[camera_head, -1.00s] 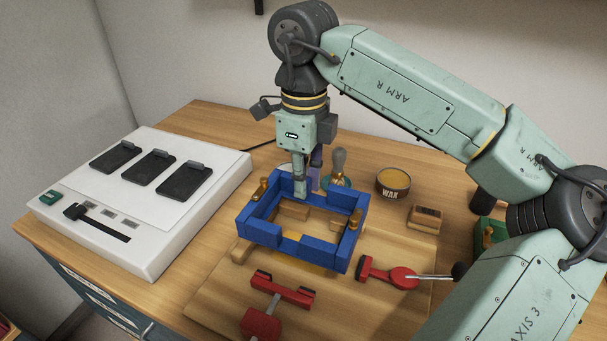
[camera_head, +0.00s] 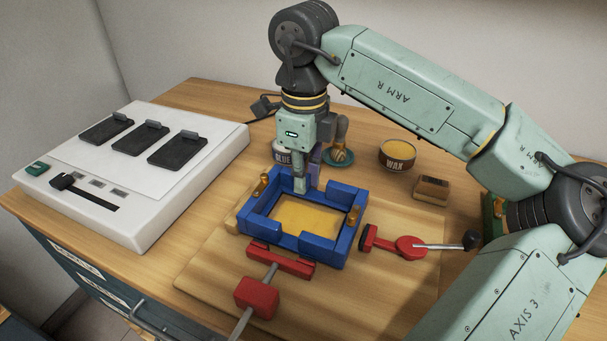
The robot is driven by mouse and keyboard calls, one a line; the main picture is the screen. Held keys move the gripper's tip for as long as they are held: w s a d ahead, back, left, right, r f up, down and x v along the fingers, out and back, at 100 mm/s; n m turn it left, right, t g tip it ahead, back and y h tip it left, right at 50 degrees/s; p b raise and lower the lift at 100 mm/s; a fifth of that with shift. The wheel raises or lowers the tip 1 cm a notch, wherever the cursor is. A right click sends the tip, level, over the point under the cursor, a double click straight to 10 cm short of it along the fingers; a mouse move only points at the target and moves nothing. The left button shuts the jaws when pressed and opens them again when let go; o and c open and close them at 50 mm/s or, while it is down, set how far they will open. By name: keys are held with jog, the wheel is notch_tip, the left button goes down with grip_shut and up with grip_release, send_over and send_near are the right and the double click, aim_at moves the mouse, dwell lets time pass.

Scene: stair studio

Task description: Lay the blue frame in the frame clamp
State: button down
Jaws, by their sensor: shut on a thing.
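The blue frame (camera_head: 292,243) is a square of blue bars with brass pieces on its left and right sides. My gripper (camera_head: 300,184) is shut on its back bar, pointing down. The frame is low over the frame clamp, and I cannot tell whether it touches the board beneath. The frame clamp has a wooden base board (camera_head: 395,285), a red front jaw (camera_head: 280,262) with a red screw block, and a red right jaw (camera_head: 385,243) with a metal rod and dark knob. Both red jaws are close outside the frame. A yellowish panel (camera_head: 308,214) shows inside the frame.
A white console (camera_head: 130,180) with black pads stands at the left. Behind the frame are a glue container (camera_head: 282,157), a brush on a green dish (camera_head: 339,157), a wax tin (camera_head: 398,155) and a wooden block (camera_head: 431,190). Bare table lies at the back.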

jog(key=shift+s+f, duration=0.3)
jog(key=shift+f, duration=0.4)
jog(key=c, duration=1.8)
grip_release()
jog(key=shift+o, duration=1.4)
jog(key=shift+w+f, duration=0.15)
jog(key=shift+w, duration=0.1)
jog(key=shift+r, duration=0.2)
jog(key=shift+w+r, duration=0.1)
jog(key=shift+r, duration=0.1)
jog(key=shift+r, duration=0.2)
jog(key=shift+r+p, duration=2.7)
jog(key=shift+r, duration=1.05)
